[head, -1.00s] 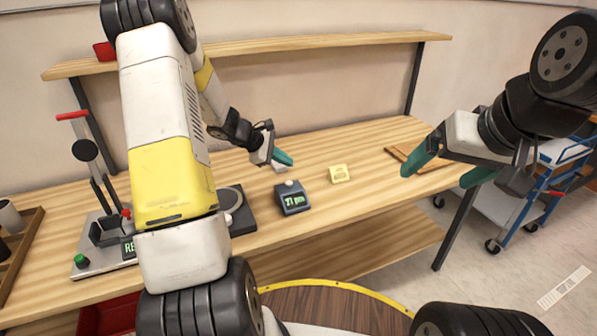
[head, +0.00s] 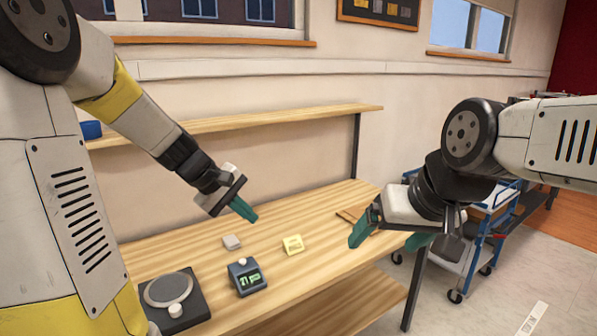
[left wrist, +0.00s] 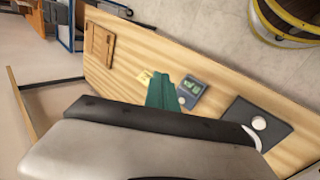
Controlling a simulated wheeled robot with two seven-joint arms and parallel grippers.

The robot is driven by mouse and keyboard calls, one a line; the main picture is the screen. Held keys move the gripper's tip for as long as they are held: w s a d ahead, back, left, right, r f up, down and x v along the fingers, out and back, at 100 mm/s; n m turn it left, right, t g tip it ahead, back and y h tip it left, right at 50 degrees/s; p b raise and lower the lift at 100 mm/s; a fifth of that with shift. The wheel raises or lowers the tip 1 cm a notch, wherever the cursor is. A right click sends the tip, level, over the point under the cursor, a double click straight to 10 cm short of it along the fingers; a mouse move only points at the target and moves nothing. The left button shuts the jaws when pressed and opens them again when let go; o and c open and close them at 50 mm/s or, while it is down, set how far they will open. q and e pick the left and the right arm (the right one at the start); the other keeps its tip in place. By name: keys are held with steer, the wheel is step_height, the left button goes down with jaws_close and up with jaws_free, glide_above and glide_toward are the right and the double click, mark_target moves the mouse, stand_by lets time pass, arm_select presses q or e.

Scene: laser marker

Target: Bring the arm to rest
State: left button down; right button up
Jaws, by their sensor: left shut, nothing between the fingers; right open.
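My left gripper (head: 243,210) is shut and empty, above the back of the wooden table (head: 310,215). Its teal fingers (left wrist: 165,95) also show shut in the left wrist view. My right gripper (head: 390,238) is open and empty, off the table's right front side, its teal fingers apart. A small grey block (head: 231,242) lies on the table below and apart from the left gripper. A dark box with a green display (head: 246,280) stands in front of it, and a yellow tag (head: 293,244) lies to its right.
A dark pad with a round plate (head: 168,289) sits at the table's left. A wooden shelf (head: 250,120) runs above the back of the table. A wooden board (head: 351,214) lies at the right end. A blue cart (head: 478,250) stands beyond it on the floor.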

arm_select(q)
steer(key=s+r+m+y, duration=0.1)
steer(key=s+r+m, duration=0.2)
steer(key=s, duration=0.6)
steer(key=s+a+r+m+t+y, duration=0.1)
steer(key=s+m, duration=0.4)
steer(key=s, duration=0.5)
step_height(320, 180, up, 3)
steer(key=shift+s+a+f+m+t+y, duration=0.2)
steer(key=shift+m+t+y, duration=0.1)
steer(key=shift+y, duration=0.5)
